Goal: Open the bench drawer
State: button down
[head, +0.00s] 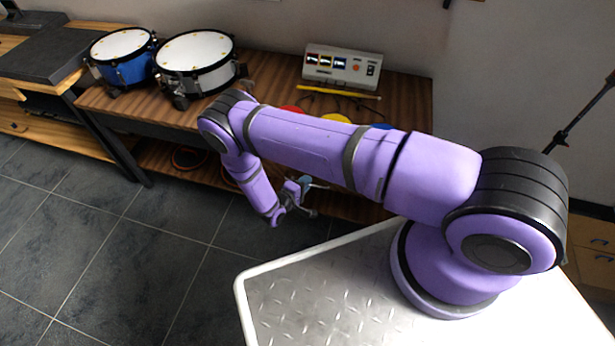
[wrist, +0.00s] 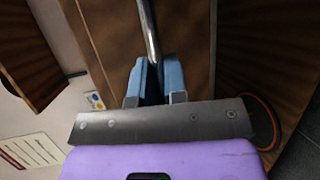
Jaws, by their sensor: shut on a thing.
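The wooden bench (head: 418,105) stands against the wall in the head view. My gripper (head: 300,190) is low at its front side, and my arm hides much of that front. In the wrist view, the blue fingers of my gripper (wrist: 155,78) are shut on a metal bar handle (wrist: 149,28). The handle runs from the top edge down between the fingers. Behind it is a brown wooden drawer front (wrist: 190,45). How far the drawer stands out from the bench cannot be told.
A blue drum (head: 122,70), a white drum (head: 195,62) and a grey device (head: 342,66) with displays stand on the bench. Coloured discs lie partly behind my arm. A lower shelf holds orange-rimmed rings (head: 188,160). Tiled floor (head: 130,250) is clear at the left.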

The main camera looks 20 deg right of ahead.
jog(key=s+a, duration=0.8)
jog(key=s, duration=0.3)
jog(key=s+a, duration=0.8)
jog(key=s, duration=0.4)
jog(key=shift+a, duration=0.4)
jog(key=c, duration=1.5)
grip_release()
jog(key=shift+o, duration=0.2)
